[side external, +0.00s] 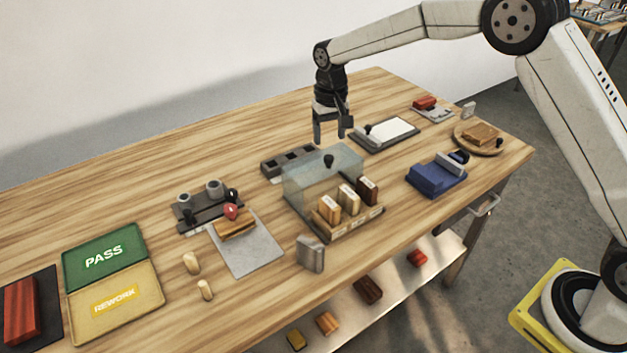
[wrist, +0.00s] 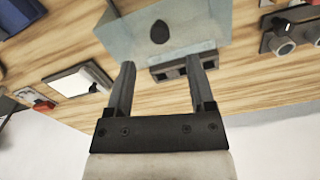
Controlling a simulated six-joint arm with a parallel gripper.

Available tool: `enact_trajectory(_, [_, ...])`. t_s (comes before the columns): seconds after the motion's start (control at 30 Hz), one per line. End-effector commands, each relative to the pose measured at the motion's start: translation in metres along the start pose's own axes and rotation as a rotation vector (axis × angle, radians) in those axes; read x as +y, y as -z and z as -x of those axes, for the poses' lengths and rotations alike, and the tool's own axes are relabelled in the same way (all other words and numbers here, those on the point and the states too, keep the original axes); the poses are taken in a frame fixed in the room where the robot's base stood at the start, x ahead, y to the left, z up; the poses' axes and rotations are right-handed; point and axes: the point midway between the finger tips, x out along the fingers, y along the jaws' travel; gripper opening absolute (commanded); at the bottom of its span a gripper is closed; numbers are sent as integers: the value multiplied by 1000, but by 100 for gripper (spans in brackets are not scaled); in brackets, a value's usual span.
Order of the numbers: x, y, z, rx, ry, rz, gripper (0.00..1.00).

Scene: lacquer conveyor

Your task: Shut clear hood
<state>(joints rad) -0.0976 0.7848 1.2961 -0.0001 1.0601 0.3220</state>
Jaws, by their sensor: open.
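The clear hood (side external: 308,178) is a see-through box-shaped cover with a dark knob (side external: 329,161). It stands tilted up at the back of a wooden tray (side external: 350,230), leaving the tray's front uncovered. Several upright blocks (side external: 348,198) stand in the tray. My gripper (side external: 333,138) is open and empty, pointing down above and behind the hood, apart from it. In the wrist view the open fingers (wrist: 163,85) show with the hood (wrist: 130,40) and its dark knob (wrist: 159,32) beyond the fingertips.
A dark slotted block (side external: 289,160) lies behind the hood. A grey metal block (side external: 310,253) stands in front of the tray. A blue box (side external: 436,178) is to the right, and a grey plate with a sandwich-like stack (side external: 236,228) is to the left. Bare wood lies at the back left.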

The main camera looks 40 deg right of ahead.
Motion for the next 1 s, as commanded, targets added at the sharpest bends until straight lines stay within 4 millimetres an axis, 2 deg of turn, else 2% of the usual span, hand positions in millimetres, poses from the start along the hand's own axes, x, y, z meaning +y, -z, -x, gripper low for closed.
enact_trajectory(0.2, [0, -1, -28, -4, -1, 0, 70])
enact_trajectory(0.4, [0, 0, -48, -1, 0, 0, 70])
enact_trajectory(0.6, [0, 0, -56, -1, 0, 0, 70])
enact_trajectory(0.83, [0, 0, -57, -1, 0, 0, 70])
enact_trajectory(0.87, [0, 0, -57, -1, 0, 0, 67])
enact_trajectory(1.0, [0, 0, -56, 0, 0, 0, 22])
